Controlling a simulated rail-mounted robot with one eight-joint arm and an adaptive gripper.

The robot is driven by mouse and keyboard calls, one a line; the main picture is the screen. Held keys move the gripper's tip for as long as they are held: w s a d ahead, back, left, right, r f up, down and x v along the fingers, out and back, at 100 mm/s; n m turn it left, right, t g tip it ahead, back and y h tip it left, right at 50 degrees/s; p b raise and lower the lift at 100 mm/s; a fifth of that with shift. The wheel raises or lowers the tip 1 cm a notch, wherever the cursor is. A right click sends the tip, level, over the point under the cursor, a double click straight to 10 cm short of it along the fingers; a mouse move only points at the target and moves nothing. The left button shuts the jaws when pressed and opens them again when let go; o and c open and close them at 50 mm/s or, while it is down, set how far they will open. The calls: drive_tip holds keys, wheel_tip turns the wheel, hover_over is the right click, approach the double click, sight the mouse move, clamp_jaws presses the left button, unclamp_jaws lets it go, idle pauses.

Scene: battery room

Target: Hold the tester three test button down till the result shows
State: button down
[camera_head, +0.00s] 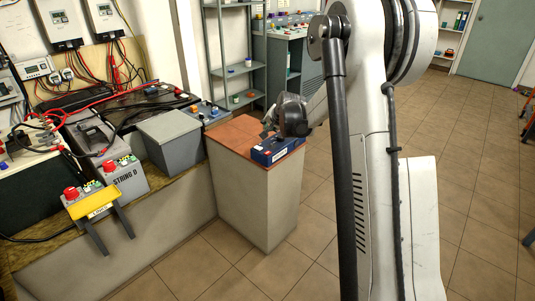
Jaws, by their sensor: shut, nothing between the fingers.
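A blue box-shaped device (277,150), which looks like the tester, sits on a red-brown topped pedestal (230,133). It has a pale label on its front face, too small to read. My gripper (268,128) is small in view at the device's back left, at or just above its top. It is shut with nothing visible held. My dark wrist (293,115) hides part of the device's top. I cannot make out the test button or any result display, nor tell whether the fingertips touch the device.
Left of the pedestal, a ledge carries a grey box (170,140), a unit marked STRING B (120,178) with red knobs nearby, and a yellow-labelled bracket (95,205). Red and black cables run behind. Shelving (236,70) stands at the back.

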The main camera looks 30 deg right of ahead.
sight(268, 153)
drive_tip(key=shift+f+b, duration=2.5)
drive_tip(key=shift+f, duration=1.9)
drive_tip(key=shift+f, duration=0.1)
drive_tip(key=shift+f+b, duration=0.3)
drive_tip(key=shift+b, duration=0.05)
drive_tip(key=shift+f+b, duration=0.3)
drive_tip(key=shift+f, duration=0.05)
idle(0.5)
drive_tip(key=shift+r+p, duration=0.4)
drive_tip(key=shift+r, duration=0.4)
drive_tip(key=shift+r+p, duration=1.3)
drive_tip(key=shift+r, duration=1.2)
